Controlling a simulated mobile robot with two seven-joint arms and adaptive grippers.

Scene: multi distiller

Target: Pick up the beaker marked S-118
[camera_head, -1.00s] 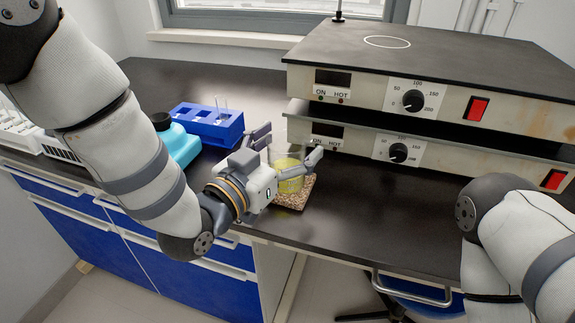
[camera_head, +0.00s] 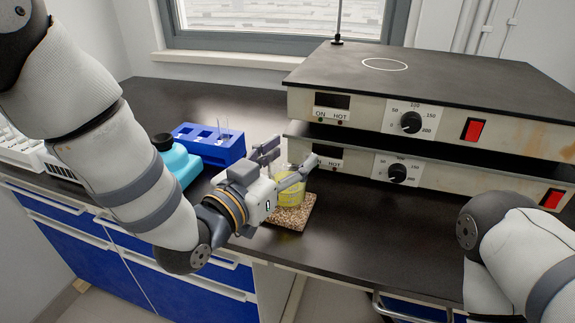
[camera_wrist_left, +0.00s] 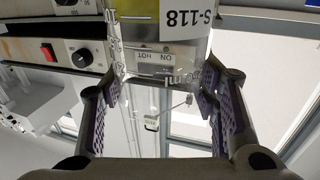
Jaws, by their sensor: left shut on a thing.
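The beaker (camera_head: 290,188) is clear glass with yellow liquid in its lower part. In the left wrist view the beaker (camera_wrist_left: 148,76) appears upside down, with a white S-118 label (camera_wrist_left: 187,20) at the top of the picture. My left gripper (camera_head: 292,160) has its fingers on both sides of the glass and is shut on it. The beaker is upright over a speckled cork-like mat (camera_head: 291,219); it looks slightly raised, but any gap is hard to tell. My right gripper is out of view.
Two stacked hotplates (camera_head: 405,117) stand close behind and to the right. A blue test-tube rack (camera_head: 212,146) and a teal bottle (camera_head: 182,163) are left of the gripper. The dark bench (camera_head: 350,225) is clear right of the mat, up to its front edge.

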